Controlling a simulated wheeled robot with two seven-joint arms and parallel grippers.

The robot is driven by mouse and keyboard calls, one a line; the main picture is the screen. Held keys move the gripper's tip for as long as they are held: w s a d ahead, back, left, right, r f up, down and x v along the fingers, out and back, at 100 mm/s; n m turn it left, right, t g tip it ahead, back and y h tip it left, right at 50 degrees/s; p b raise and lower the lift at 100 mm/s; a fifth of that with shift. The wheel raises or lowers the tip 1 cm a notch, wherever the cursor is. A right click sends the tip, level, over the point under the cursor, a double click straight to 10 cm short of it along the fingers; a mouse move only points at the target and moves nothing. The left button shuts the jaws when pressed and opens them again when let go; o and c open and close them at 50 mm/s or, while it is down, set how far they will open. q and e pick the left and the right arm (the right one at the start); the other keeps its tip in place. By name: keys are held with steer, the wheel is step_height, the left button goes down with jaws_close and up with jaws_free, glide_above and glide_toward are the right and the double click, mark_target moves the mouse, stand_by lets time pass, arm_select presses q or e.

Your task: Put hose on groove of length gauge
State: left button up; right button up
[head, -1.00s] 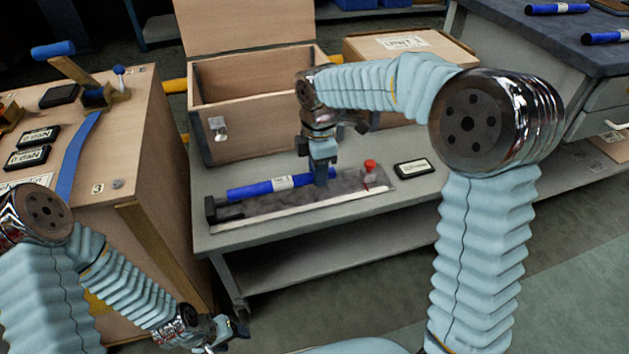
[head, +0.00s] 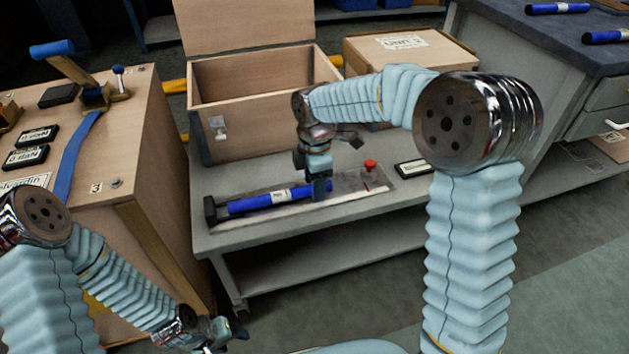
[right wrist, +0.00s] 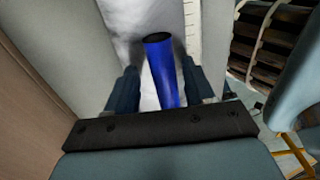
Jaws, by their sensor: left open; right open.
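The blue hose (head: 262,201), with a white label, lies along the length gauge (head: 352,204) on the low grey table. Its left end is at the gauge's dark end block (head: 210,211). I cannot tell whether it is fully seated in the groove. My right gripper (head: 319,190) is open at the hose's right end. In the right wrist view the hose (right wrist: 161,70) lies between the two open fingers (right wrist: 158,90), with its dark end beyond them. My left gripper (head: 225,335) is open and empty, low at the left, away from the hose.
A red knob (head: 370,164) stands on the gauge's right part. A black label plate (head: 413,167) lies right of it, partly hidden by my arm. An open wooden box (head: 235,125) stands behind the gauge. A wooden cabinet (head: 140,160) with a blue lever is at the left.

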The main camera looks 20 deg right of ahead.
step_height(320, 180, up, 12)
steer(key=p, duration=0.1)
steer(key=shift+r+p, duration=0.15)
steer(key=shift+p, duration=0.2)
